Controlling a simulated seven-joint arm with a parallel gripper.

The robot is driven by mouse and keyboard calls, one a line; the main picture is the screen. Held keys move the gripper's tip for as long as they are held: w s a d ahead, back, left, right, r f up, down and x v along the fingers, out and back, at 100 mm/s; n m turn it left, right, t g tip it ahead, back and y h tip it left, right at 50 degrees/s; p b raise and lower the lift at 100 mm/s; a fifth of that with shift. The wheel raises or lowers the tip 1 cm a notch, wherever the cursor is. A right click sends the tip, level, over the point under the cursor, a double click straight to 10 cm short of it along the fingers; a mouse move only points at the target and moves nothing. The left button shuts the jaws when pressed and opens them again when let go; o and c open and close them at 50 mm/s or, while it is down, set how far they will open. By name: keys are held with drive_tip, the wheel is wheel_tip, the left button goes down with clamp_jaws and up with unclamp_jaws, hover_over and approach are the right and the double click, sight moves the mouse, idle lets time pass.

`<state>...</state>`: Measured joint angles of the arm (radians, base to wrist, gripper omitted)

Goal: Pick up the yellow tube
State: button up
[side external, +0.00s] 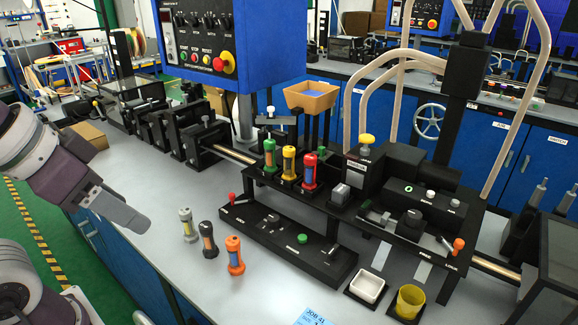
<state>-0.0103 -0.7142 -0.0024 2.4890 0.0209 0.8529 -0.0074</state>
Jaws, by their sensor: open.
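The yellow tube (289,163) stands upright on the black machine bench, in a row between a green tube (269,157) and a red tube (309,170). Its ends are yellow and its middle looks darker. My gripper (138,222) is at the left, above the near part of the grey worktop and well apart from the yellow tube. It is open, with nothing seen in it; the gap between its fingers is hard to see from this side.
Grey, black and orange tubes (235,255) stand on the worktop (190,290) between my gripper and the row. A low black panel (285,235) with a red-knobbed lever lies before the row. A blue control box (245,40) hangs above. White and yellow cups (411,300) stand at the front right.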

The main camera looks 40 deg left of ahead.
drive_tip(key=w+a+t+y, duration=0.1)
drive_tip(key=w+a+t, duration=0.15)
drive_tip(key=w, duration=0.75)
drive_tip(key=w+a+t+y, duration=0.1)
drive_tip(key=w+a, duration=0.2)
drive_tip(key=w, duration=0.7)
drive_tip(key=m+t+h, duration=0.2)
approach(284, 156)
drive_tip(key=w+f+h, duration=0.1)
drive_tip(key=w+f+t+h, duration=0.1)
drive_tip(key=w+f+m+h, duration=0.1)
drive_tip(key=shift+w+a+t, duration=0.25)
drive_tip(key=shift+a, duration=0.1)
drive_tip(key=shift+h, duration=0.4)
drive_tip(key=x, duration=0.7)
drive_tip(key=shift+w+a+f, duration=0.15)
drive_tip(key=shift+a, duration=0.25)
clamp_jaws()
